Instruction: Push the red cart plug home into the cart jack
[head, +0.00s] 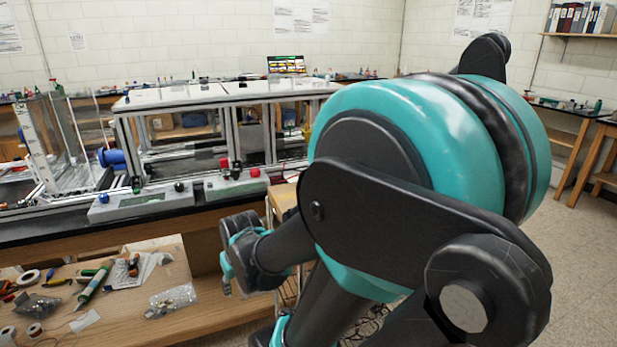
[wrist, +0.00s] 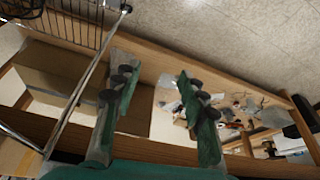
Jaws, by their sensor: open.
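My gripper (wrist: 154,72) shows in the wrist view with its two green, dark-padded fingers apart and nothing between them. It is over the wooden shelving and floor, away from the bench-top devices. In the head view, small red parts (head: 254,172) sit on and by the grey boxes at the front of the bench. I cannot tell whether one of them is the red cart plug. I cannot make out the cart jack; my arm hides the right part of the bench.
An extrusion frame (head: 222,101) stands on the black bench, with a grey control box (head: 140,204) in front. A lower wooden shelf (head: 180,325) holds tapes, tools and bags. A wire rack (wrist: 75,30) stands at upper left in the wrist view. Open floor (wrist: 240,40) lies beyond.

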